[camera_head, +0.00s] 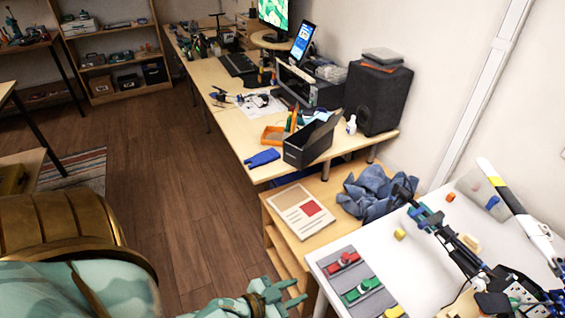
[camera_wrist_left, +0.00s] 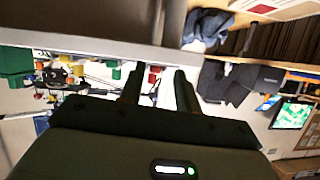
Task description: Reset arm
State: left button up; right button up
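A black-and-blue jointed servo arm (camera_head: 455,240) lies stretched over the white table (camera_head: 380,238) at the right of the head view. Its base and wiring are cut off by the lower right edge. My left gripper (camera_head: 296,290), pale teal, is at the bottom centre, left of the white table's near edge. Its fingers are apart with nothing between them. In the left wrist view the two fingers (camera_wrist_left: 158,88) also stand apart, with parts blurred in the background behind them. My right gripper is not in view.
A grey tray (camera_head: 345,250) with red, green and yellow parts sits at the white table's left corner. Yellow and orange blocks lie near the servo arm. A wooden shelf with a booklet (camera_head: 300,210) and blue cloth (camera_head: 372,190) adjoins it. The wooden floor at left is mostly clear.

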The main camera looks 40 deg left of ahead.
pick_arm(q)
jog(key=shift+s+a+f, duration=0.25)
jog(key=shift+s+f, duration=0.15)
jog(key=shift+f, duration=0.1)
jog(key=s+a+f+g+y, duration=0.2)
jog(key=s+a+f+g, duration=0.15)
jog(key=s+f, duration=0.55)
jog(key=s+a+f+g+y, duration=0.15)
jog(key=s+f+g, duration=0.25)
jog(key=s+f, duration=0.5)
jog(key=s+d+f+g, duration=0.2)
jog(key=s+f, duration=0.2)
jog(key=s, duration=0.3)
jog(key=s+d+f+g, duration=0.2)
jog(key=s+f+g, duration=0.1)
jog(key=s, duration=0.3)
jog(key=shift+s+f, duration=0.35)
jog(key=shift+f, duration=0.1)
